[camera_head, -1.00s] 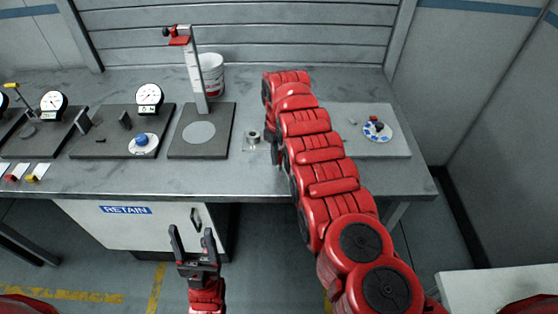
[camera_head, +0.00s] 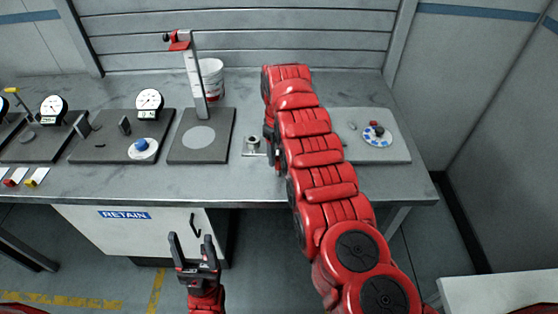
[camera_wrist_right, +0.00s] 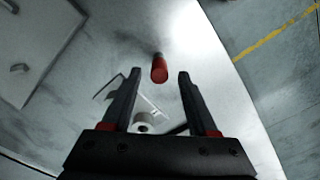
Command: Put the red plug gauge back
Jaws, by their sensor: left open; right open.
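The red plug gauge (camera_wrist_right: 159,68) shows in the right wrist view as a small red cylinder over the grey bench, just past the fingertips and between them. A gap shows between it and each finger. In the head view my right arm hides it. A metal ring on a small plate (camera_head: 252,146) lies left of my right arm; the ring also shows in the right wrist view (camera_wrist_right: 143,122), below the gauge. My right gripper (camera_wrist_right: 160,76) is open and empty, mostly hidden behind its arm in the head view. My left gripper (camera_head: 191,238) is open and empty, in front of the bench.
A stand with a red-topped column (camera_head: 193,80) and a white bucket (camera_head: 212,78) are left of my right arm. Dial gauges on dark plates (camera_head: 150,100) fill the left side. A grey board (camera_head: 400,148) with a blue-and-white disc (camera_head: 377,136) lies right.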

